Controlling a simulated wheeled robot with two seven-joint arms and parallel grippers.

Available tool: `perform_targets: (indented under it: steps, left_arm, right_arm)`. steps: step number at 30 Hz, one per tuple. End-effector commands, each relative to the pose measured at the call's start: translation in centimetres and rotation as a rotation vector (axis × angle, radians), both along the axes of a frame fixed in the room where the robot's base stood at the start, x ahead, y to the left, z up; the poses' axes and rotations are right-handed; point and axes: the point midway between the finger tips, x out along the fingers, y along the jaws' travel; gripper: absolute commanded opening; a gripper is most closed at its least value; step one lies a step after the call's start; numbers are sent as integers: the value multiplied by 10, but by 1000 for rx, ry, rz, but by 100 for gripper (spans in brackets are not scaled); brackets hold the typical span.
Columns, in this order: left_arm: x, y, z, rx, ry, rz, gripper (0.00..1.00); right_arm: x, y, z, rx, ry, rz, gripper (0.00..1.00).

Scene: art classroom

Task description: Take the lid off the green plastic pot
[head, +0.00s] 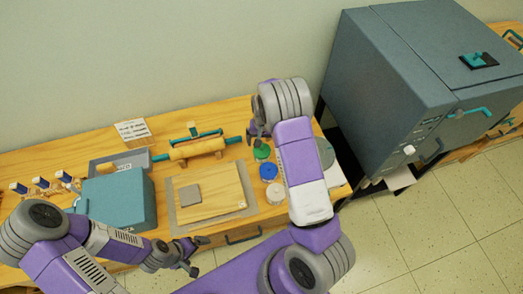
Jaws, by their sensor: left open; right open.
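The green plastic pot (262,152) stands on the wooden table at the back of a short row of pots. Only its green top shows clearly; I cannot make out the lid's edge. My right gripper (257,134) is open, pointing down just behind and above the green pot in the picture. I cannot tell whether it touches the pot. My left gripper (195,256) is open and empty in front of the table's front edge, far from the pot.
A blue pot (268,171) and a white pot (275,193) stand in front of the green one. A wooden board (222,193) with a grey slab (190,196), a rolling pin (197,149) and a teal box (120,198) lie to the left. A large grey kiln (385,85) stands right.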

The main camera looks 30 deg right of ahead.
Motion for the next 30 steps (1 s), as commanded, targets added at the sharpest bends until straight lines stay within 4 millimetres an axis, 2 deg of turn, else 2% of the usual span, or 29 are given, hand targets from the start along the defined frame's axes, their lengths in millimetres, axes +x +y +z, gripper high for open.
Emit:
perform_targets:
  steps: [6, 9, 17, 20, 27, 28, 30]
  left_arm:
    - [0, 0, 0, 0, -1, 0, 100]
    - [0, 0, 0, 0, -1, 0, 100]
    - [0, 0, 0, 0, -1, 0, 100]
    - [0, 0, 0, 0, -1, 0, 100]
    - [0, 0, 0, 0, -1, 0, 100]
    - [0, 0, 0, 0, -1, 0, 100]
    - [0, 0, 0, 0, -1, 0, 100]
  right_arm:
    - [2, 3, -34, 1, 3, 0, 100]
    - [2, 4, -44, 1, 2, 1, 100]
    - [2, 4, -46, 1, -1, 0, 100]
    - [2, 4, -46, 1, 0, 0, 88]
    - [2, 4, -46, 1, 1, 0, 51]
    - [2, 4, -46, 1, 1, 0, 47]
    - [2, 4, -46, 1, 1, 0, 47]
